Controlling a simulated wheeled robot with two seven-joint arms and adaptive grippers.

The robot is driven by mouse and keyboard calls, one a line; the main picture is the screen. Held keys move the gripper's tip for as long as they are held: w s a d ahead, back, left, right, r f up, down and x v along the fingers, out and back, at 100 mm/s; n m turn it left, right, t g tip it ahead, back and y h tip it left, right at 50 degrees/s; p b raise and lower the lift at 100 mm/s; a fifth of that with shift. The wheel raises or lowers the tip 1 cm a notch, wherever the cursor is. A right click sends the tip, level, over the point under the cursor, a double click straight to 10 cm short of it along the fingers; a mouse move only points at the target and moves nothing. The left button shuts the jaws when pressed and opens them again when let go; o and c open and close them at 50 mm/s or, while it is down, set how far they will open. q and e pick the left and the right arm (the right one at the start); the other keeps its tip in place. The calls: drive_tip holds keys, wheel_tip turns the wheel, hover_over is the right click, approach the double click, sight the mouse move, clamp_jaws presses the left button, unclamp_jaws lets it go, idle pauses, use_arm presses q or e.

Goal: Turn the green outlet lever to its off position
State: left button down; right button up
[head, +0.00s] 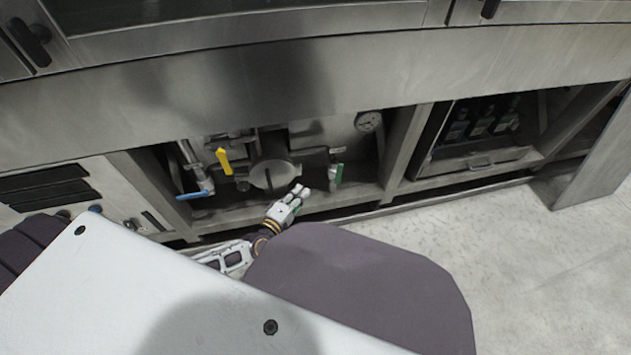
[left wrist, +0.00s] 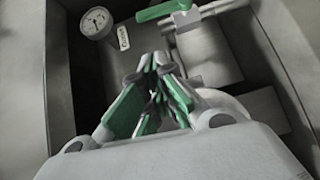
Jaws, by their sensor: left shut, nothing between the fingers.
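The green outlet lever (head: 338,175) is in the lower opening of the steel machine, right of the round grey pump body (head: 273,175). In the left wrist view the green lever (left wrist: 164,11) is at the top, on a grey valve and pipe (left wrist: 205,12). My left gripper (head: 302,191) is shut and empty, just left of the lever in the head view and apart from it. In the left wrist view its closed fingertips (left wrist: 155,60) point towards the pipework below the lever. My right gripper is not in view.
A yellow lever (head: 223,160) and a blue lever (head: 192,195) are left of the pump. A pressure gauge (head: 368,121) is at the back, also in the left wrist view (left wrist: 96,22). Frame posts (head: 403,140) bound the opening. Open floor (head: 500,250) is to the right.

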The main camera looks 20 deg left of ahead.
sight(339, 174)
use_arm(q)
drive_tip(key=shift+s+d+b+x, duration=0.1)
drive_tip(key=shift+d+b+x, duration=0.5)
drive_tip(key=shift+x, duration=1.5)
drive_tip(key=shift+s+d+b+x, duration=0.1)
drive_tip(key=shift+d+b+x, duration=0.45)
drive_tip(key=shift+x, duration=1.6)
drive_tip(key=shift+s+d+b+x, duration=0.15)
drive_tip(key=shift+b+x, duration=0.75)
drive_tip(key=shift+x, duration=1.2)
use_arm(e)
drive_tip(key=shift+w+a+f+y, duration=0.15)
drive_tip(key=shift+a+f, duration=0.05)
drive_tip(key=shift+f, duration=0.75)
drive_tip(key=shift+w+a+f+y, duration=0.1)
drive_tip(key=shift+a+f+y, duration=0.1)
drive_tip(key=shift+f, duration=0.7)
use_arm(q)
drive_tip(key=shift+w+r, duration=0.1)
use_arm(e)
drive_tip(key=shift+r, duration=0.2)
use_arm(q)
drive_tip(key=shift+d+p, duration=0.15)
drive_tip(key=shift+p, duration=0.75)
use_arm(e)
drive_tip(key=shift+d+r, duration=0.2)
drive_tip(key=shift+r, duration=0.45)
